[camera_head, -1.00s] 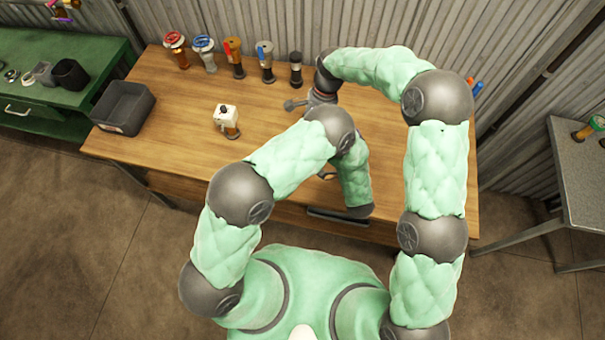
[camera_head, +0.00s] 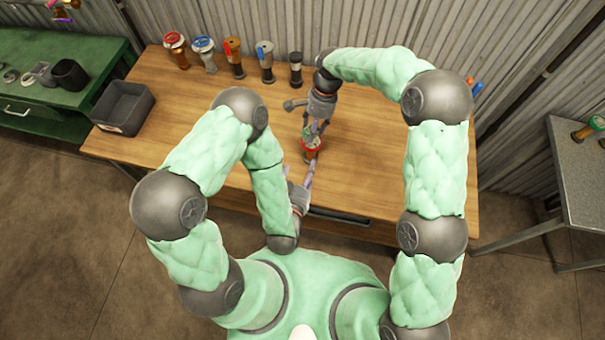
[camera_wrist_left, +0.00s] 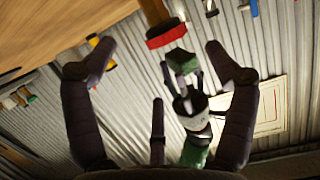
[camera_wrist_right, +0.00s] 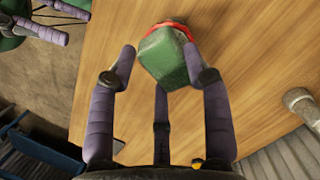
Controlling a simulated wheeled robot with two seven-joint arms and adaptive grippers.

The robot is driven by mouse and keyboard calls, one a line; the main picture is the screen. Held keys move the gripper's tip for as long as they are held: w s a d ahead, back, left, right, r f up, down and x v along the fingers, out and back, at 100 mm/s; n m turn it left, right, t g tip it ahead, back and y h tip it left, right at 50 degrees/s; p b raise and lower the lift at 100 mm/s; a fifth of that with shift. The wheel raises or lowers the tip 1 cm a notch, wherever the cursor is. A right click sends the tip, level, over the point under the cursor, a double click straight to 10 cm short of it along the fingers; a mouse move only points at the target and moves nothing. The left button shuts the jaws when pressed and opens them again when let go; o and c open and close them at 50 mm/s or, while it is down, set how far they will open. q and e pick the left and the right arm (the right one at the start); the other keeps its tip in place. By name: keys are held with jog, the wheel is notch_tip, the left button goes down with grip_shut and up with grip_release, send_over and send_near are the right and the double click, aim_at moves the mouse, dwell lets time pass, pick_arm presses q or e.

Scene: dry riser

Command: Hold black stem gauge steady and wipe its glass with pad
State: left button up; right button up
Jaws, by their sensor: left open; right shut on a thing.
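A red-rimmed gauge (camera_head: 310,156) stands on the table near the front middle; it also shows in the left wrist view (camera_wrist_left: 166,36). Its stem is mostly hidden in the head view. My right gripper (camera_head: 316,131) is shut on a green pad (camera_wrist_right: 165,56), right over the gauge's face; I cannot tell if they touch. The pad also shows in the left wrist view (camera_wrist_left: 183,62) beside the red rim. My left gripper (camera_head: 301,181) is open and empty, on the near side of the gauge, with its fingers spread (camera_wrist_left: 155,65) towards it.
Several valves and fittings stand along the back edge, among them a red-topped one (camera_head: 176,50) and a black one (camera_head: 296,70). A grey bin (camera_head: 123,108) sits at the left end.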

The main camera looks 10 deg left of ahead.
aim_at(309, 151)
pick_arm(q)
jog(key=x, duration=1.1)
jog(key=shift+w+f, duration=0.1)
jog(key=shift+w, duration=0.1)
jog(key=shift+c, duration=0.3)
